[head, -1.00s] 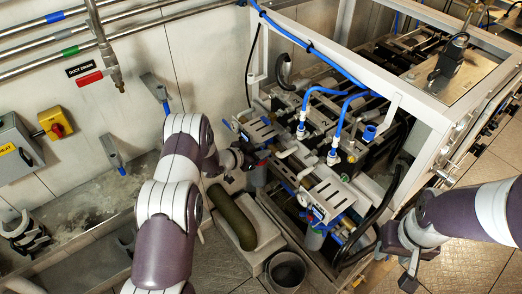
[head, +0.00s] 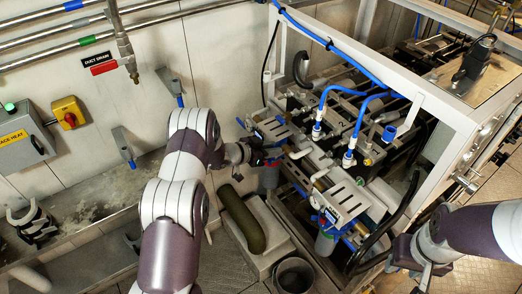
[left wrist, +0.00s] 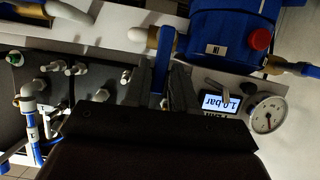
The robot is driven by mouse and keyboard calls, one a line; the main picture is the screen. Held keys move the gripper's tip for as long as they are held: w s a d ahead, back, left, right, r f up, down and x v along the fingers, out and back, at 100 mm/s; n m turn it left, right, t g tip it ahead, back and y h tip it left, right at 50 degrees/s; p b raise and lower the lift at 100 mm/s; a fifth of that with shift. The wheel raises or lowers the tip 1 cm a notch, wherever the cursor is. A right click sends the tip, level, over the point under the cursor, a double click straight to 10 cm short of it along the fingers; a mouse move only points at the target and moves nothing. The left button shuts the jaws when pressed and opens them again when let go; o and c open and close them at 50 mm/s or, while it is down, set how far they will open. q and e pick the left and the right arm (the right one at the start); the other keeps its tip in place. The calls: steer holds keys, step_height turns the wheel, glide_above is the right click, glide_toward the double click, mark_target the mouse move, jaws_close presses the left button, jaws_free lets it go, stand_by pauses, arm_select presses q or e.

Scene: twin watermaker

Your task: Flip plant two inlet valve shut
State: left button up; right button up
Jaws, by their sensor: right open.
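The blue valve handle (left wrist: 164,48) is in the left wrist view, between my left gripper's fingers (left wrist: 163,82). It points roughly along the fingers, and both sit close against its sides. A brass fitting (left wrist: 153,38) is at its upper end. In the head view my left gripper (head: 268,154) is at the left, nearer-wall unit, where it hides the handle. My right gripper (head: 424,276) is open and empty at the lower right, away from the valves. I cannot read a plant number.
A blue housing (left wrist: 232,30) marked IN, a pressure gauge (left wrist: 267,114) and a display (left wrist: 221,104) reading 1.0 bar surround the left fingers. A second similar panel (head: 344,198) stands nearer. A white frame (head: 440,112) edges the machine. A dark bucket (head: 294,276) stands on the floor.

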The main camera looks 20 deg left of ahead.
arm_select(q)
steer(key=b+v, duration=0.3)
steer(key=v, duration=0.9)
steer(key=shift+f, duration=0.1)
